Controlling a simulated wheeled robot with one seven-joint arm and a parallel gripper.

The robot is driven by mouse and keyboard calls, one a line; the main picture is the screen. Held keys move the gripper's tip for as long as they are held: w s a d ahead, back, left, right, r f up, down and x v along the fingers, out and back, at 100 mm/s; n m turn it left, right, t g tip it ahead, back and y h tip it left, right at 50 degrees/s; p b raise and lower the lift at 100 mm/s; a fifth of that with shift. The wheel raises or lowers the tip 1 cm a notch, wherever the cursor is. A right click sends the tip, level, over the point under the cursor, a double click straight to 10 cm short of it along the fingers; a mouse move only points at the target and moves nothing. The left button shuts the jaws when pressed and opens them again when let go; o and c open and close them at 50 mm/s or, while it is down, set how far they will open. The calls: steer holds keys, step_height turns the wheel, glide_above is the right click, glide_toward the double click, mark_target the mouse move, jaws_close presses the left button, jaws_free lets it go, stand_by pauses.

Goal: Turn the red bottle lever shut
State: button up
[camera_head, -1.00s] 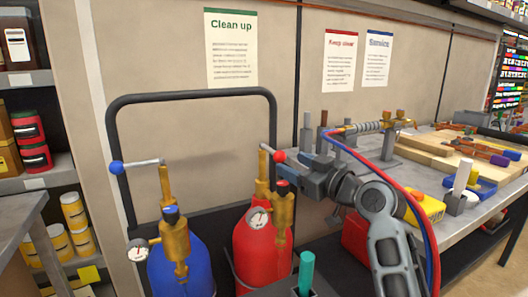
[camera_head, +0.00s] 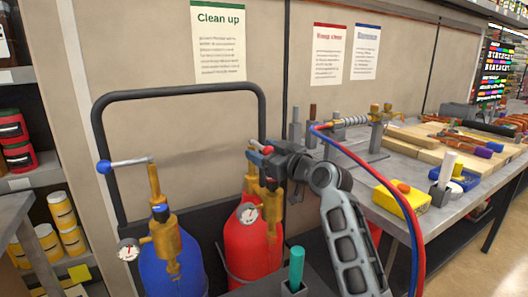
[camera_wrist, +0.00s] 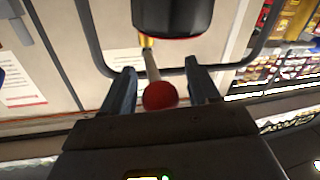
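The red bottle (camera_head: 240,248) stands beside the blue one, with a gauge (camera_head: 247,212) and a brass valve on top. Its lever ends in a red ball (camera_head: 267,150), partly covered by my gripper (camera_head: 271,164) in the head view. In the wrist view, the lever's pale rod (camera_wrist: 152,66) runs to the red ball (camera_wrist: 160,96), which lies between the two spread fingers of my gripper (camera_wrist: 160,70). Gaps show on both sides of the ball. The valve top is hidden behind my gripper.
The blue bottle (camera_head: 172,268) has a lever with a blue ball (camera_head: 104,167). A black rail (camera_head: 180,93) arches behind both bottles. A workbench (camera_head: 425,207) with hoses and tools is at the right. A green-handled item (camera_head: 296,264) stands in front.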

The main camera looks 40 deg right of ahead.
jaws_close()
stand_by(0.3)
stand_by(0.3)
